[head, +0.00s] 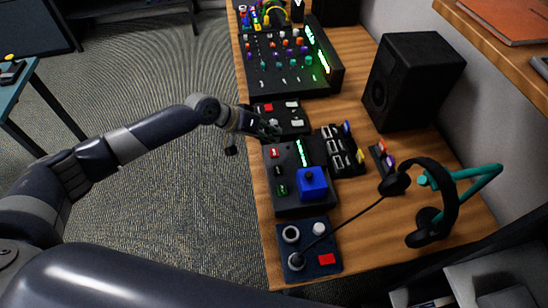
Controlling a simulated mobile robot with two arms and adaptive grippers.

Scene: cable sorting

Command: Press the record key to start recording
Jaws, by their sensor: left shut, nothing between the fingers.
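A small black key box (283,113) lies on the wooden desk, between the mixer and a dark grey device. It has a red key (268,107) at its far left and pale keys (292,104) to the right of that. No label is readable, so I cannot tell for certain which key is record. My left gripper (270,129) is shut and empty, over the near left part of this box. The fingers hide some of its near surface. I cannot tell whether the fingertips touch it. My right gripper is not in view.
A mixer (285,70) stands behind the box. A device with a blue block (313,182) and a black rack (341,150) stand close in front. Nearer is a dark blue panel (322,244) with a red button. A speaker (412,80) and headset (433,205) are at right.

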